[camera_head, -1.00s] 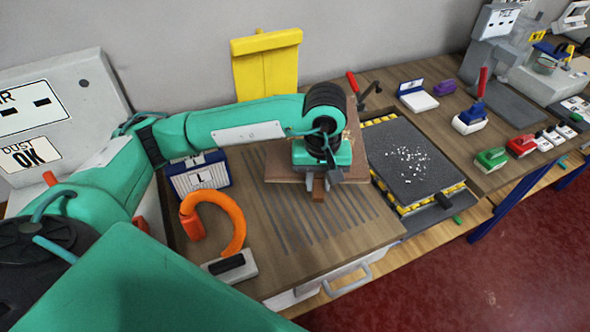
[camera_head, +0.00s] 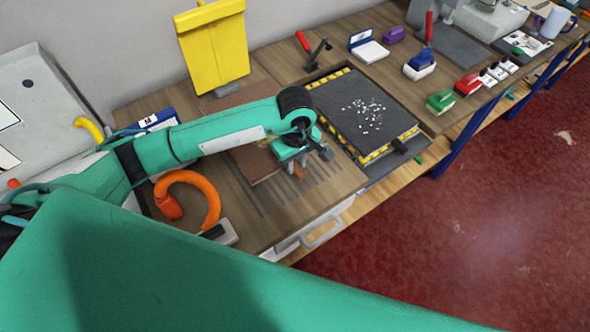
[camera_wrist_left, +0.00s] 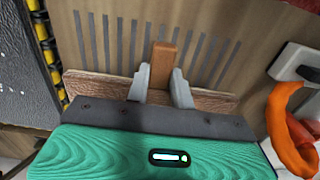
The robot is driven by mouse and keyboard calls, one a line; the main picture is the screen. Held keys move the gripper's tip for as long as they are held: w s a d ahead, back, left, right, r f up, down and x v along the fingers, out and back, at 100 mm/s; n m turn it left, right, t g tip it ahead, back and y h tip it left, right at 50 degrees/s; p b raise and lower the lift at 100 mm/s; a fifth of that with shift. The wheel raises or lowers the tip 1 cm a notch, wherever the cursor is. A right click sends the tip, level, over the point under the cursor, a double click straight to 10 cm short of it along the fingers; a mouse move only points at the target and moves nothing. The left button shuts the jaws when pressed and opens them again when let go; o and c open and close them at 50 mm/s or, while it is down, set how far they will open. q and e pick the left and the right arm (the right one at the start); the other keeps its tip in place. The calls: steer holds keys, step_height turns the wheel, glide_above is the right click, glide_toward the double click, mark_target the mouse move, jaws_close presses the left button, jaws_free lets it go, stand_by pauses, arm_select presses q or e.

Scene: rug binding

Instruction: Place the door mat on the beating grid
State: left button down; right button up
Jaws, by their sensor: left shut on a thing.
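The door mat looks like a flat brown slab (camera_head: 254,163) with a small orange-brown tab, partly hidden by my left arm. In the left wrist view the tab (camera_wrist_left: 163,62) sits between the grey fingers of my left gripper (camera_wrist_left: 161,86), and the slab's edge (camera_wrist_left: 105,88) shows behind them. My left gripper (camera_head: 299,170) is shut on this tab. The beating grid appears as a row of dark slots (camera_head: 325,165) in the wooden bench top; the slab overlaps its back part. I cannot tell whether the slab touches it. My right gripper is not in view.
A grey mat with white specks (camera_head: 360,105) lies in a yellow-black edged tray to the right. An orange hook-shaped piece (camera_head: 213,200) stands at left. A yellow board (camera_head: 212,45) and a red-handled clamp (camera_head: 315,52) are behind. The bench's front edge has a handle (camera_head: 322,232).

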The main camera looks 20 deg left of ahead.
mark_target(296, 183)
arm_select(q)
step_height(296, 183, down, 2)
steer(key=shift+f+p, duration=0.3)
steer(key=shift+f, duration=0.3)
step_height(296, 183, down, 3)
steer(key=shift+r+p, duration=0.2)
steer(key=shift+p, duration=0.25)
steer(key=shift+f, duration=0.4)
steer(key=c, duration=1.2)
jaws_free()
steer(key=shift+r, duration=0.25)
step_height(296, 183, up, 10)
steer(key=b, duration=0.4)
steer(key=shift+r, duration=0.8)
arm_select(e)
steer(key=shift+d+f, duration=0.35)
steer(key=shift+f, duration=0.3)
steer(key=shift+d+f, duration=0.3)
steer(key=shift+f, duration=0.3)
